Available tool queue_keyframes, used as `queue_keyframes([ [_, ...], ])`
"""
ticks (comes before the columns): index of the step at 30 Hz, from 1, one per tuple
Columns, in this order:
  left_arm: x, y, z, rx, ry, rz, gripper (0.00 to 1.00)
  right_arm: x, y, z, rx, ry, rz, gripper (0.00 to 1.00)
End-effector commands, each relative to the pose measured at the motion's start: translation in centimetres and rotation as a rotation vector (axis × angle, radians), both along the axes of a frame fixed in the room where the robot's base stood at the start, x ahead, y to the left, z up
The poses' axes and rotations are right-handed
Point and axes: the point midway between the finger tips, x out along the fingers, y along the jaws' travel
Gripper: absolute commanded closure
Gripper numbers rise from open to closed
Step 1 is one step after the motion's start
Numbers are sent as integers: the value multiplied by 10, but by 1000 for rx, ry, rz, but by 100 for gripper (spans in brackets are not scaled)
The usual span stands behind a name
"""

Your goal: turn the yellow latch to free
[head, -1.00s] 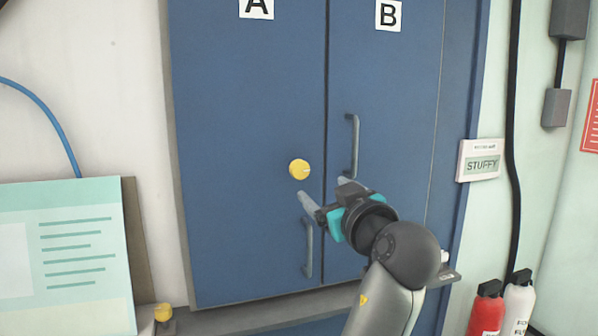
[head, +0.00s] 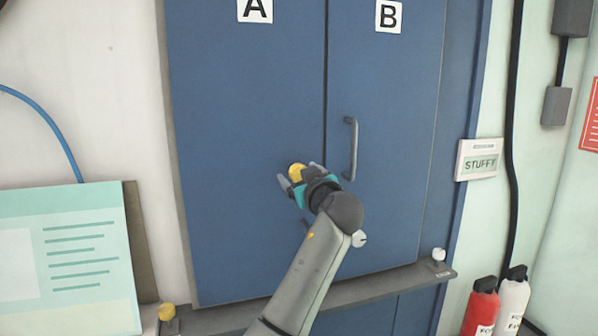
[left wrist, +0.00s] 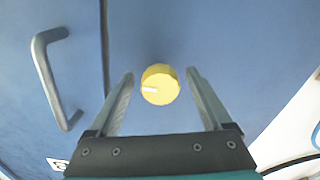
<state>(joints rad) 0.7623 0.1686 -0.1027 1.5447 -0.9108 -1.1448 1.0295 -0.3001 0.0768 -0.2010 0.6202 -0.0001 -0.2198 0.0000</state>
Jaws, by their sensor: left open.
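The yellow latch (head: 297,171) is a round knob on blue door A (head: 240,120), near the seam with door B. In the left wrist view the latch (left wrist: 160,85) has a pale mark pointing left. My left gripper (head: 294,180) is open, with one finger on each side of the latch. In the left wrist view, gaps show between the latch and both fingers of my left gripper (left wrist: 160,85). The gripper and arm hide the latch's lower part and most of door A's handle in the head view. My right gripper is not in view.
Door B (head: 385,120) has a grey vertical handle (head: 351,150). A grey ledge (head: 385,284) runs below the doors, with a yellow knob (head: 167,312) at left and a white knob (head: 438,254) at right. A STUFFY sign (head: 479,160) and two extinguishers (head: 482,308) are at right.

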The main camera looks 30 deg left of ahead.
Motion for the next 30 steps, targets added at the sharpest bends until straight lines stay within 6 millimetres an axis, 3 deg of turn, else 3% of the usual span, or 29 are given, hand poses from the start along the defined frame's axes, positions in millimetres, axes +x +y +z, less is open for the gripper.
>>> queue_keyframes([
  [10, 2, 2, 0, -1, 0, 0, 17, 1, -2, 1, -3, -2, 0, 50],
  [30, 2, 2, -1, -1, 1, 0, 92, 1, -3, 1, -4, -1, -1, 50],
])
